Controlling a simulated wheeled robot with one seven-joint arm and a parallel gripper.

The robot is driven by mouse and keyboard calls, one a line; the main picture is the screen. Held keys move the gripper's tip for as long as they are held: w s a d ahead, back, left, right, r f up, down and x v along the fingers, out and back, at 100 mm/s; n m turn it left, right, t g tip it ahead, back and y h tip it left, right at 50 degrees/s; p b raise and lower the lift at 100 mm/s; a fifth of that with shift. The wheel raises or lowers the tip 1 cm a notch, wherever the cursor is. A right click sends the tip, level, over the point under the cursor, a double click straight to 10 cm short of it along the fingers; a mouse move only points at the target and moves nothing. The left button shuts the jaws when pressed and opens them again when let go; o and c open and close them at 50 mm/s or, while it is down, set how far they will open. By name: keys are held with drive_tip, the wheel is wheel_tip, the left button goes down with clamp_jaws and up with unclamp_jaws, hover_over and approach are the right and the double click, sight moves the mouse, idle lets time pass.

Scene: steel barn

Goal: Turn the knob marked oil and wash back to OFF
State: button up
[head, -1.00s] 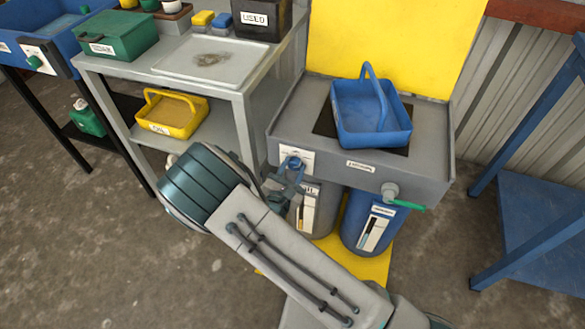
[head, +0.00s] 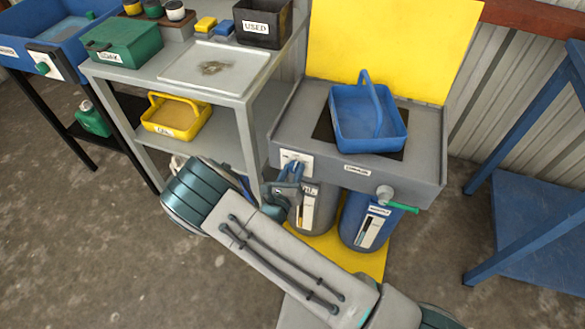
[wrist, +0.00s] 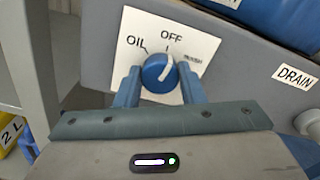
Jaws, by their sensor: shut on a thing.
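The blue round knob (wrist: 158,73) with a white pointer sits on a white plate (wrist: 195,42) marked OIL at left, OFF at top and a partly blurred word at right. The pointer points up, leaning a little right, close to the OFF mark. In the wrist view my gripper (wrist: 159,80) has one blue finger on each side of the knob and is shut on it. In the head view my gripper (head: 288,183) is at the plate (head: 305,158) on the front of the grey station (head: 430,178), and largely hides the knob.
A blue basket (head: 350,135) stands on the station. Below are a grey drum (head: 318,222) and a blue drum (head: 352,222). A tap with a green lever (head: 403,207) sticks out at right. A grey shelf table (head: 230,92) stands close at left, a blue stand (head: 535,220) at right.

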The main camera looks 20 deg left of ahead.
drive_tip(key=shift+a+n+p, duration=0.1)
drive_tip(key=shift+n+p, duration=0.3)
drive_tip(key=shift+n, duration=0.6)
drive_tip(key=o, duration=1)
drive_tip(key=shift+s, duration=0.1)
drive_tip(key=s, duration=0.9)
drive_tip(key=s+a, duration=0.1)
drive_tip(key=s, duration=0.3)
drive_tip(key=shift+s, duration=0.35)
